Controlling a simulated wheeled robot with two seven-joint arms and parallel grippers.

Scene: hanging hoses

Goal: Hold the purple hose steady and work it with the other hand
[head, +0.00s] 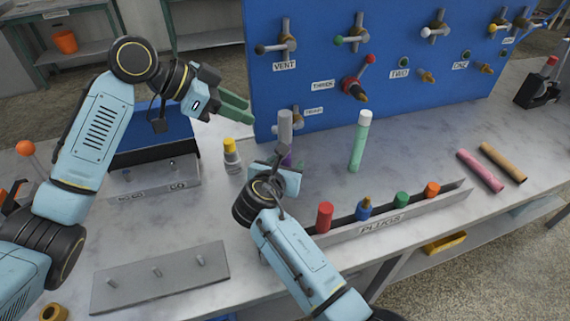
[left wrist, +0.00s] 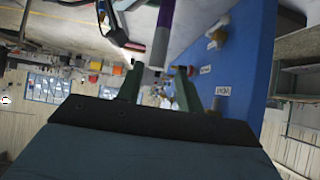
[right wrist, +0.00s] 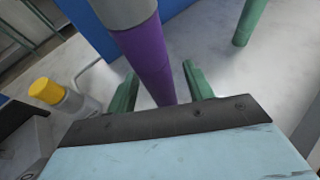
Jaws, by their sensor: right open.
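The purple hose (head: 287,159) stands roughly upright before the blue panel, with a grey end piece (head: 285,127) on top. My left gripper (head: 236,106) is open and empty, above and left of the grey end. In the left wrist view the grey end (left wrist: 160,48) shows in line with the gap between its fingers. My right gripper (head: 283,166) is open low at the hose. In the right wrist view the purple part (right wrist: 148,62) rises between the two fingers, which are apart. The hose's lower part is hidden behind the right gripper.
The blue panel (head: 320,85) carries several labelled valves and ports. A teal hose with a white top (head: 359,145) stands right of the purple one. A plugs rack (head: 385,224) is in front. A yellow-capped bottle (head: 232,157) stands left. Pink (head: 480,170) and tan hoses (head: 502,163) lie at right.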

